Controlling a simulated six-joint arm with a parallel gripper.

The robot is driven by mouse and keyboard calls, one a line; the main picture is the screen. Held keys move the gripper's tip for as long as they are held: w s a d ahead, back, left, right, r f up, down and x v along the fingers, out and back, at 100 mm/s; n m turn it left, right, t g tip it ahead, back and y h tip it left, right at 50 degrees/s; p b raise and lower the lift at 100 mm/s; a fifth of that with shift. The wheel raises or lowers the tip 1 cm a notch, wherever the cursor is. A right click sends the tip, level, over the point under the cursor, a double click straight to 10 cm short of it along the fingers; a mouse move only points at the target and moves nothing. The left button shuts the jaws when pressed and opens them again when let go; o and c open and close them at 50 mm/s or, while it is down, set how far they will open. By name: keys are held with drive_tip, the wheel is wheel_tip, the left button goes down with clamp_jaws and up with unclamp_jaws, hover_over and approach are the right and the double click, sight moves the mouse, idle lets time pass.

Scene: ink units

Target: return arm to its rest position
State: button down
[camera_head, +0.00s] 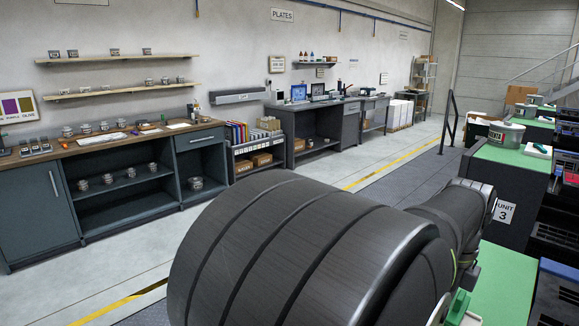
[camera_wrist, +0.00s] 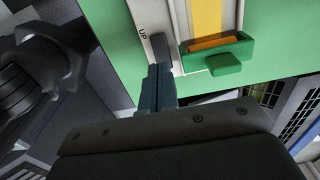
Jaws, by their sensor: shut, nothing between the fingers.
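In the wrist view my gripper (camera_wrist: 158,76) is shut and empty, its blue-grey fingers together. The tips point at a pale panel marked "UP" (camera_wrist: 150,16) on a green surface (camera_wrist: 108,20). A small dark grey piece (camera_wrist: 160,46) lies right at the tips; I cannot tell whether they touch it. Just right of the tips is a green holder (camera_wrist: 226,56) with a yellow strip (camera_wrist: 208,16) and an orange edge. In the head view my dark arm fills the lower middle and my gripper is hidden.
A green-topped unit marked "UNIT 3" (camera_head: 505,211) stands at right, with a grey tin (camera_head: 507,134) on top. Dark equipment (camera_head: 555,235) lines the right edge. A workbench (camera_head: 110,140) and shelves run along the far wall. The floor between (camera_head: 110,262) is clear.

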wheel_tip(320, 180, down, 6)
drive_tip(key=shift+r, duration=0.1)
wheel_tip(320, 180, up, 9)
idle(0.4)
drive_tip(key=c, duration=2.1)
unclamp_jaws()
drive_tip(key=o, duration=1.1)
drive_tip(key=shift+r, duration=0.1)
drive_tip(key=shift+c, duration=0.2)
drive_tip(key=o, duration=1)
drive_tip(key=d+r, duration=0.1)
drive_tip(key=w+d+r, duration=0.1)
drive_tip(key=r, duration=0.1)
drive_tip(key=w+d+r, duration=0.1)
drive_tip(key=r, duration=0.1)
drive_tip(key=shift+d+r, duration=0.15)
drive_tip(key=shift+d, duration=0.25)
drive_tip(key=shift+o, duration=0.2)
drive_tip(key=w+d+r, duration=0.2)
drive_tip(key=d+r, duration=0.1)
drive_tip(key=r, duration=0.3)
drive_tip(key=f, duration=1)
drive_tip(key=shift+s+d, duration=0.2)
drive_tip(key=shift+s, duration=0.05)
